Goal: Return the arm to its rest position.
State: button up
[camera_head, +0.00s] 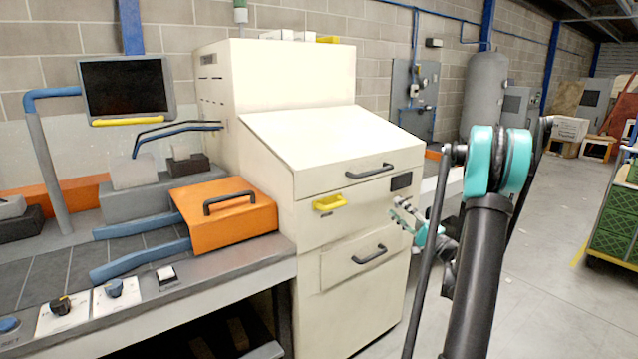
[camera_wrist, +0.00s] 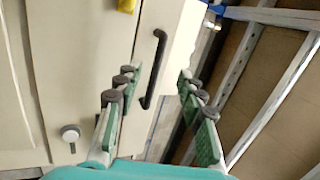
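My arm rises at the right of the head view, a dark link with teal joint covers. My gripper (camera_head: 408,217) is in front of the right side of the cream machine cabinet (camera_head: 340,220). In the wrist view my gripper (camera_wrist: 152,95) shows its two green-padded fingers spread well apart, with nothing between them. A black handle (camera_wrist: 154,70) on the cabinet shows beyond the fingers. The gap between the fingertips and the cabinet cannot be judged exactly.
An orange box with a handle (camera_head: 225,212) sits on the workbench (camera_head: 200,280) at left. Green crates (camera_head: 615,215) stand at far right. The grey floor (camera_head: 560,270) behind my arm is clear.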

jog(key=s+a+f+n+g+h, duration=0.3)
jog(key=s+a+f+g, duration=0.1)
jog(key=s+a, duration=0.35)
jog(key=s+a+f+n+g+h, duration=0.2)
jog(key=s+a+f+g, duration=0.35)
jog(key=a, duration=0.25)
jog(key=s+d+f+n+g+h, duration=0.1)
jog(key=s+d+f+h, duration=0.2)
jog(key=s, duration=0.4)
jog(key=s+d+f+n+h, duration=0.1)
jog(key=s+d+f+h, duration=0.1)
jog(key=s, duration=0.5)
jog(key=s+d+f+n+g+h, duration=0.1)
jog(key=s+d+f+h, duration=0.2)
jog(key=s, duration=0.3)
jog(key=shift+s+d+f+n+g+h, duration=0.3)
jog(key=shift+s+f+n+g+h, duration=0.1)
jog(key=shift+h, duration=0.5)
jog(key=shift+a, duration=0.1)
jog(key=shift+c, duration=0.6)
